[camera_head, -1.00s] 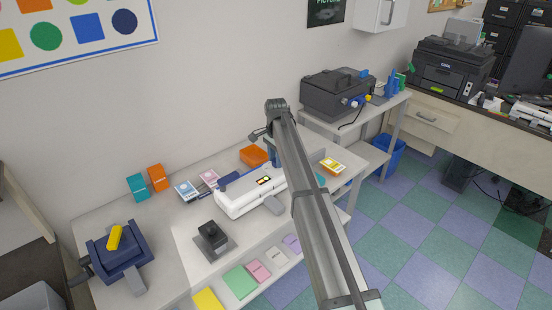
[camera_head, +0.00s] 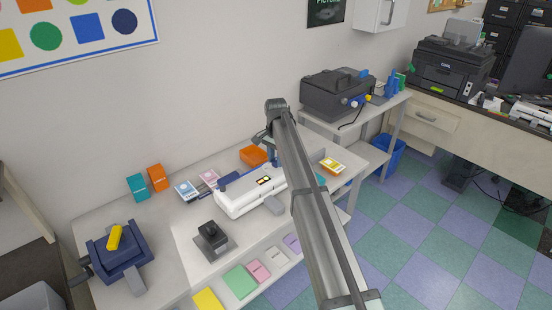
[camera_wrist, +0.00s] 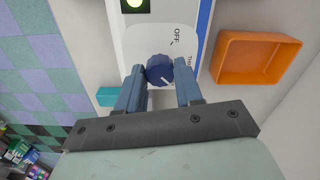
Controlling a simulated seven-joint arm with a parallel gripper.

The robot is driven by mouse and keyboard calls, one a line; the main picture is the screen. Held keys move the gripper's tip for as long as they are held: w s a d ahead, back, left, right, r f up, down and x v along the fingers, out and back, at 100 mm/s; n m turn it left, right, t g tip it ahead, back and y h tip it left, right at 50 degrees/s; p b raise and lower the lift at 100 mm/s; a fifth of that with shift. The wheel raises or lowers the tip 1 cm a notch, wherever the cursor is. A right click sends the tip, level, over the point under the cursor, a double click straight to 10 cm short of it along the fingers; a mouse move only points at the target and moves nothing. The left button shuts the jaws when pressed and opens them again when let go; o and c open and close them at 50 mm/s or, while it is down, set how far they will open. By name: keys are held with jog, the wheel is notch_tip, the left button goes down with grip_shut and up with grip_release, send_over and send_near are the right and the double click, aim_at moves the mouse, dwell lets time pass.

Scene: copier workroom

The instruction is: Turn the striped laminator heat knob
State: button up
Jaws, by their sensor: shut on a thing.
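The heat knob (camera_wrist: 159,70) is dark blue with a ridged edge and a white line on its top. It sits on the white laminator (camera_wrist: 130,42), near a printed "OFF" and another label partly covered by a finger. My gripper (camera_wrist: 160,76) has its two blue fingers on either side of the knob, shut on it. In the head view the long white laminator (camera_head: 238,204) lies on the table, and my arm hides the knob. The blue fingers show only in part there.
An orange tray (camera_wrist: 256,58) lies beside the laminator in the wrist view. On the table (camera_head: 172,240) stand a navy device with a yellow handle (camera_head: 115,238), a black device (camera_head: 211,240) and small boxes. Checkered floor is open to the right.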

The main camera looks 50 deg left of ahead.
aim_at(276, 161)
jog(key=n, duration=0.5)
jog(key=shift+n, duration=0.3)
jog(key=n, duration=1)
jog(key=shift+n, duration=2.6)
jog(key=o, duration=1)
jog(key=shift+o, duration=0.2)
notch_tip(276, 161, up, 14)
